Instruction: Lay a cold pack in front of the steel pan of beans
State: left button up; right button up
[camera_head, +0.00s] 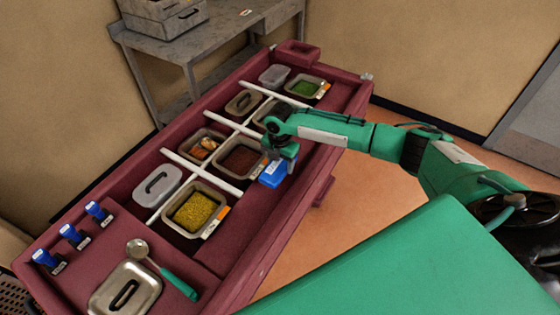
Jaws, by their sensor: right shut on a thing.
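My right gripper (283,158) is shut on a blue cold pack (271,176). It holds the pack at the near side of a steel pan with dark reddish-brown contents (239,160), which look like the beans. The pack is close to the pan's near right corner and the label there. I cannot tell whether the pack touches the counter. The gripper hides part of the pan's right edge and part of the pack. My left gripper is not in view.
The maroon counter (128,258) has white dividers between pans. A pan of yellow food (193,211) sits left of the beans. A ladle (165,268), a steel lid (125,290) and blue-topped items (73,236) lie at the left. A grey table (185,45) stands behind.

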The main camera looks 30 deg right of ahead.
jog(key=o, duration=1.4)
jog(key=shift+c, duration=0.2)
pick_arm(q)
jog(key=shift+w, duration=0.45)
pick_arm(e)
jog(key=shift+o, duration=0.3)
jog(key=shift+r, duration=0.1)
